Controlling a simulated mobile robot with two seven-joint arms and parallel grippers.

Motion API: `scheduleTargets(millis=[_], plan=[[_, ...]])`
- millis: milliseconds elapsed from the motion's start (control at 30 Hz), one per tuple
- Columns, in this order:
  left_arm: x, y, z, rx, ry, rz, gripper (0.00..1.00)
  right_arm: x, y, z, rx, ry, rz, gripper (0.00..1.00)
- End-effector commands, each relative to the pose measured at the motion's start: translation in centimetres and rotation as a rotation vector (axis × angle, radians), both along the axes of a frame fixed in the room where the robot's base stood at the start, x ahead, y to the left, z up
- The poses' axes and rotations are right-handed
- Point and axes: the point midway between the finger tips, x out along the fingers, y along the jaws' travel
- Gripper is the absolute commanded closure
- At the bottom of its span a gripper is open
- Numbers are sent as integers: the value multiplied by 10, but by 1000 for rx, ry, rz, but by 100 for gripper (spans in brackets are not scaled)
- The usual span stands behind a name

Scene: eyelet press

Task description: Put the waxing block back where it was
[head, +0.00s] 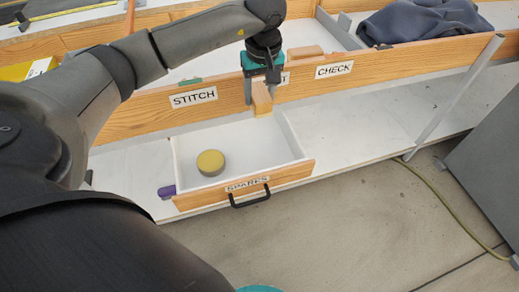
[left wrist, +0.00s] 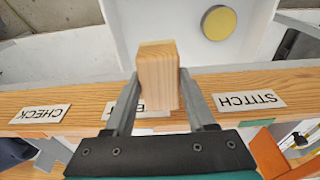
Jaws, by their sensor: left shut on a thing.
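My left gripper (head: 263,92) is shut on a pale wooden block (head: 262,99), which I take to be the waxing block. In the left wrist view the block (left wrist: 157,76) stands between the two fingers, its end sticking out past them. In the head view it hangs in front of the wooden board, at the back edge of the open drawer labelled SPARKS (head: 298,173). A middle label on the board, between STITCH (head: 194,97) and CHECK (head: 334,70), is mostly hidden by the gripper and block. My right gripper is not in view.
A round yellow-topped piece (head: 210,162) lies in the drawer, also in the left wrist view (left wrist: 218,22); the rest of the drawer floor is clear. Behind the board are another wooden block (head: 306,52) and a dark cloth (head: 420,22). A grey post (head: 455,95) leans at right.

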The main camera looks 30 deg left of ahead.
Motion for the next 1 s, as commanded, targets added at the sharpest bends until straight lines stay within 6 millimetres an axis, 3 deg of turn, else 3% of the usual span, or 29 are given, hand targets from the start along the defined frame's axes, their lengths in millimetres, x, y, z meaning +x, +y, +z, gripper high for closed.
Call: scheduleTargets(millis=[700,1000], plan=[[-1,-1,-130,-1,4,-1,89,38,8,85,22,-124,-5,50],[0,0,-160,0,0,-1,89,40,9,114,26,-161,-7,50]])
